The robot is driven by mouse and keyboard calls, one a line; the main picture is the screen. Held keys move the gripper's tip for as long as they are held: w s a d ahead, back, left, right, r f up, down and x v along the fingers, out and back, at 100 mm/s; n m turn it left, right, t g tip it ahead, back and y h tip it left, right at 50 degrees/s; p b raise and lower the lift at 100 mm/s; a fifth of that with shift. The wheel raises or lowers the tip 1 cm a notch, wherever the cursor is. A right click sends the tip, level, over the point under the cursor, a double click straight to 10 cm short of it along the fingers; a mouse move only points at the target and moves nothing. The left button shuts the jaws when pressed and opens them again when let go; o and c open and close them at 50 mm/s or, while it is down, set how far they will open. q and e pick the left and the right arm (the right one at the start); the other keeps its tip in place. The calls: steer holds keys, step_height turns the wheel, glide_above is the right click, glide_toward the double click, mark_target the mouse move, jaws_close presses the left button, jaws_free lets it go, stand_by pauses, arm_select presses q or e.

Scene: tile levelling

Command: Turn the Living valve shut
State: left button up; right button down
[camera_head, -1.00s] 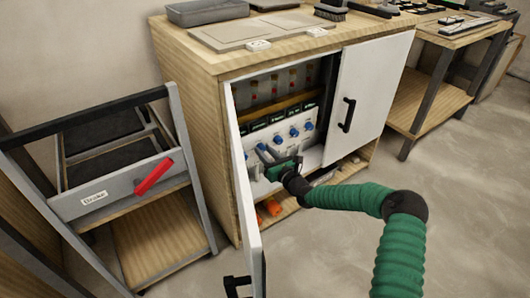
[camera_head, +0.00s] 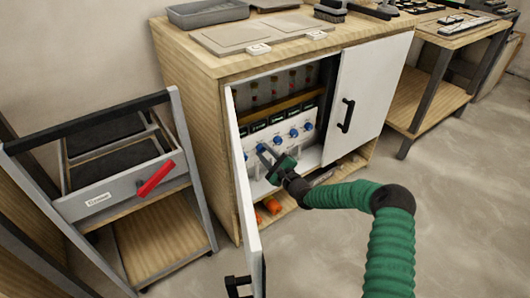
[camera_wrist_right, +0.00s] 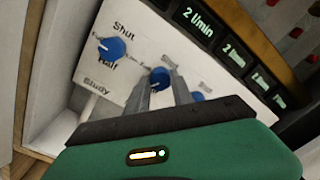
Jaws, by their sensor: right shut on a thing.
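A white valve panel (camera_head: 307,142) with a row of blue knobs sits inside the open cabinet. My right gripper (camera_head: 267,152) reaches into the cabinet in front of the panel's left part. In the right wrist view my right gripper (camera_wrist_right: 166,86) is shut on a blue knob (camera_wrist_right: 159,76), the second from the left in the row. The fingers hide this knob's name label, so I cannot tell whether it reads Living. The knob to its left (camera_wrist_right: 112,48) is labelled Study, with Shut and Half marks around it. My left gripper is not in view.
The cabinet's left door (camera_head: 242,185) stands open beside my right arm; the right door (camera_head: 368,85) is shut. Small displays (camera_wrist_right: 234,51) sit above the knobs. Orange items (camera_head: 271,205) lie on the shelf below. A cart (camera_head: 110,190) with a red handle (camera_head: 156,179) stands left.

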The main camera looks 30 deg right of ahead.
steer(key=n+p, duration=0.1)
steer(key=n, duration=0.4)
steer(key=shift+a+f+n, duration=0.1)
steer(key=shift+f+n, duration=0.05)
steer(key=shift+n, duration=0.25)
steer(key=n+p, duration=0.1)
steer(key=n, duration=0.4)
steer(key=shift+s+f+n+y, duration=0.1)
steer(key=shift+f+n+y, duration=0.05)
steer(key=shift+n+y, duration=0.15)
steer(key=n+g+p, duration=0.1)
steer(key=n+p, duration=0.2)
steer(key=n, duration=2.3)
steer(key=shift+d, duration=0.2)
steer(key=n, duration=0.4)
steer(key=shift+n, duration=0.4)
steer(key=shift+d, duration=0.1)
